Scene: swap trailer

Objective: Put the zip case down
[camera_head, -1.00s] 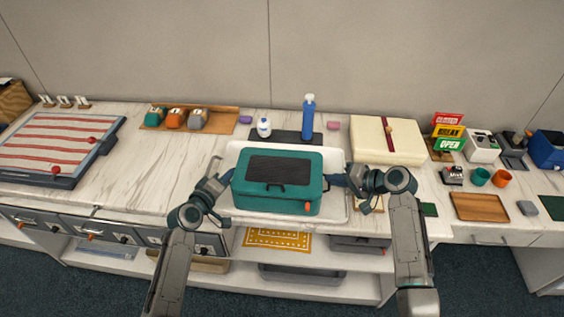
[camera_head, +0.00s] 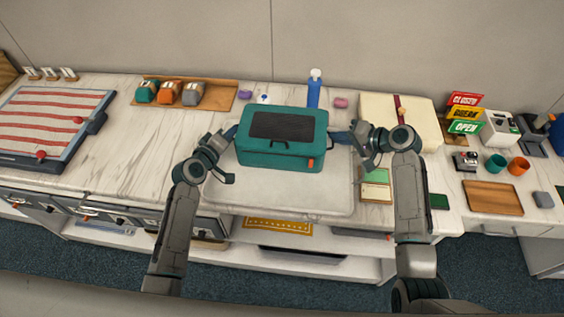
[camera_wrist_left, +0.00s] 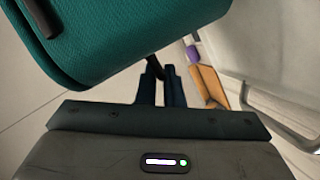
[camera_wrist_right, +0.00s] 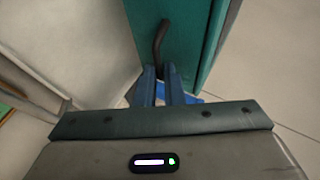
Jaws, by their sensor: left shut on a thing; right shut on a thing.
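The zip case (camera_head: 262,156) is a teal box with a dark ribbed panel on top, a dark front handle and an orange tab at its front right. My left gripper (camera_head: 231,133) is at its left end and my right gripper (camera_head: 340,137) at its right end. Both are shut on the case's dark end handles, seen in the left wrist view (camera_wrist_left: 154,68) and the right wrist view (camera_wrist_right: 160,42). The case is over the back part of a white tray (camera_head: 290,195) on the counter. I cannot tell whether its underside touches anything.
A blue bottle (camera_head: 314,92) stands behind the case. A cream box (camera_head: 385,112) with a red band is at the back right, and green cards (camera_head: 376,184) lie right of the tray. The tray's front is bare. A striped board (camera_head: 52,122) lies far left.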

